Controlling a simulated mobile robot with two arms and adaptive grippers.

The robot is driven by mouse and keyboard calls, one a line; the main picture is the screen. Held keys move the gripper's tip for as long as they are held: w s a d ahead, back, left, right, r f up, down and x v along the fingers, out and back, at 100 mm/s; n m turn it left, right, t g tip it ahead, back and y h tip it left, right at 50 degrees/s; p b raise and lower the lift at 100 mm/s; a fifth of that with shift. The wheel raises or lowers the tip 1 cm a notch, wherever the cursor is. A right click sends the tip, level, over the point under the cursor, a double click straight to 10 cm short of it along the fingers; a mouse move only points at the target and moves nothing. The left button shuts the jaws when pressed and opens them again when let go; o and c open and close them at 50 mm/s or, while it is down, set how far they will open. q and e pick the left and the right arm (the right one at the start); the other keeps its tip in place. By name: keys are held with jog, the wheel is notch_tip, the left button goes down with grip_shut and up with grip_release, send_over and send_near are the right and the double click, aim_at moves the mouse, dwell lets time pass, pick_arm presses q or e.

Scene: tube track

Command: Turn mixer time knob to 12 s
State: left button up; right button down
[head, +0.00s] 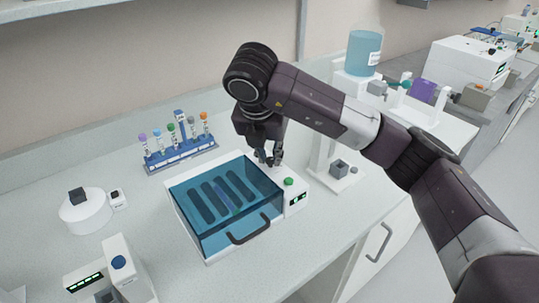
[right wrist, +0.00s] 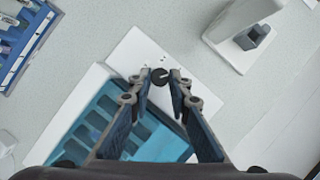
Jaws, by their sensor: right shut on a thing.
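The mixer is a white box with a clear blue lid (head: 183,222) and a dark front handle (head: 249,233). Its lid is down, and dark slots show beneath it. A control panel at its right has a green button (head: 288,182) and a small lit display (head: 297,198), too small to read. My right gripper (head: 270,160) points down at the panel's back end. In the right wrist view, the right fingertips (right wrist: 160,76) are shut on a round black knob (right wrist: 160,77), on the white panel. The knob's setting cannot be read. My left gripper is not in view.
A blue rack (head: 181,155) with several capped tubes stands behind the mixer. A white stand with a grey block (head: 339,168) is close on the right. A white device with a blue button (head: 118,262) is at front left. The counter between is clear.

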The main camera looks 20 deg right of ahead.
dwell(0.3)
jog(key=c, duration=1.8)
grip_release()
jog(key=shift+o, duration=0.2)
jog(key=v, duration=1.2)
jog(key=shift+w+r, duration=0.1)
